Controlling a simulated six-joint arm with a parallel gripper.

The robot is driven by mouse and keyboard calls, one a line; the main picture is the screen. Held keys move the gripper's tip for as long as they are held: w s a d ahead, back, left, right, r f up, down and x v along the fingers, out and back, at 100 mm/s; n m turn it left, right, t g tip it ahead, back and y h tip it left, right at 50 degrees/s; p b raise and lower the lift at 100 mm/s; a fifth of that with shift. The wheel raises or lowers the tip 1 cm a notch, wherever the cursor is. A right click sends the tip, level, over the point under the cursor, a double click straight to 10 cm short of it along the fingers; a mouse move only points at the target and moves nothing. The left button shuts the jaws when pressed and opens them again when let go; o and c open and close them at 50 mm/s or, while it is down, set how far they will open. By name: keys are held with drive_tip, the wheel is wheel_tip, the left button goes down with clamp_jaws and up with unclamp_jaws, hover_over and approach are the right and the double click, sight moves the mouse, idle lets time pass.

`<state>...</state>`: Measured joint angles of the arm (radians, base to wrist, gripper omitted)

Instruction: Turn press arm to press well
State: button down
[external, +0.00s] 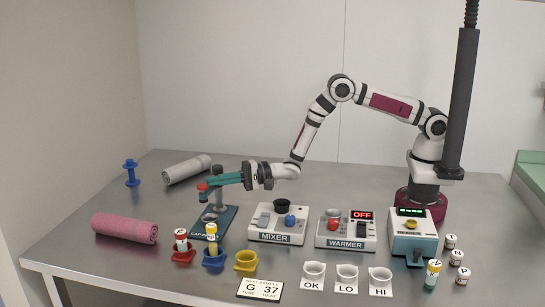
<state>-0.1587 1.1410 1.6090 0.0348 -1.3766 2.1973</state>
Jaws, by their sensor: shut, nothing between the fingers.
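The cap press (228,219) stands left of the middle of the table, with a dark blue-green base plate and a grey upright post. A red knob (202,187) sits at the left end of its press arm, raised above the plate. My gripper (212,182) reaches in level from the right, at the height of the press arm. It is shut with nothing held, and its teal fingers point left beside the top of the post, close to the red knob. I cannot tell whether they touch the arm. The press well is too small to make out clearly.
The mixer (277,238) and warmer (346,245) stand right of the press. Red (183,256), blue (213,265) and yellow (245,262) holders stand in front of it. A pink roll (125,228) lies left, a grey roll (187,169) behind. The front left table is clear.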

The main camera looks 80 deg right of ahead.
sight(216, 170)
drive_tip(key=c, duration=1.5)
unclamp_jaws()
drive_tip(key=v, duration=0.7)
drive_tip(key=shift+w+d, duration=0.1)
drive_tip(key=shift+d, duration=0.3)
drive_tip(key=o, duration=0.8)
drive_tip(key=d+n, duration=0.2)
drive_tip(key=n, duration=0.1)
drive_tip(key=s+d+n, duration=0.1)
drive_tip(key=n, duration=0.3)
drive_tip(key=s+d+n+y, duration=0.1)
drive_tip(key=d+n, duration=0.1)
drive_tip(key=n, duration=0.1)
drive_tip(key=shift+s+d+r, duration=0.25)
drive_tip(key=shift+d+r, duration=0.05)
drive_tip(key=shift+d, duration=0.05)
drive_tip(key=shift+c, duration=0.2)
drive_tip(key=o, duration=0.3)
drive_tip(key=s+d+n, duration=0.1)
drive_tip(key=n, duration=0.2)
drive_tip(key=s+d+n, duration=0.1)
drive_tip(key=n, duration=0.2)
drive_tip(key=s+d+n+y, duration=0.1)
drive_tip(key=n, duration=0.3)
drive_tip(key=shift+d+r+g, duration=0.3)
drive_tip(key=shift+g, duration=0.1)
drive_tip(key=shift+n, duration=0.4)
drive_tip(key=x, duration=1.5)
drive_tip(key=shift+w+a, duration=0.1)
drive_tip(key=shift+a, duration=0.1)
